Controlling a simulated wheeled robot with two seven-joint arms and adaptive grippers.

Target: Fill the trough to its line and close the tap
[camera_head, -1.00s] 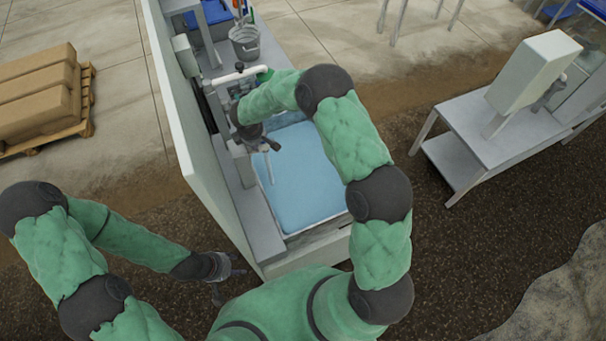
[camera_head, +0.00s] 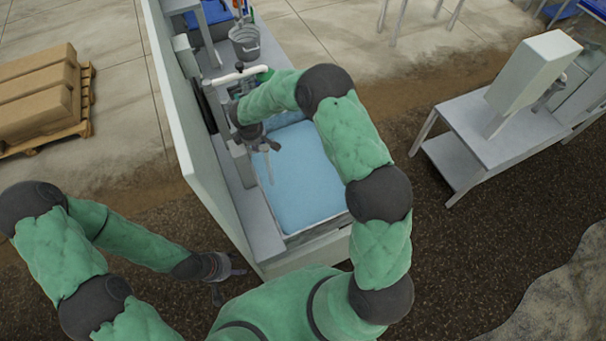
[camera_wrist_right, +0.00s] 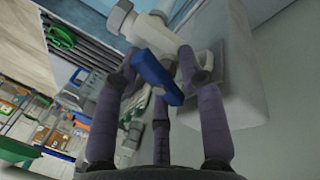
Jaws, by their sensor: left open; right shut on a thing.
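The trough (camera_head: 333,209) holds pale blue water (camera_head: 305,180) over its whole visible floor; its fill line cannot be made out. My right gripper (camera_head: 262,143) is at the tap on the trough's left side, and the arm hides much of it. In the right wrist view, my right gripper (camera_wrist_right: 160,85) is shut on the tap's blue handle (camera_wrist_right: 153,73), beside a white pipe body (camera_wrist_right: 122,18). A thin pale streak (camera_head: 270,172) hangs below the tap; I cannot tell whether it is spout or water. My left gripper (camera_head: 228,274) is open and empty, low, left of the trough.
A tall pale panel (camera_head: 172,95) stands along the trough's left side. A grey bucket (camera_head: 245,42) stands behind the trough. Ground between trough and table is clear.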

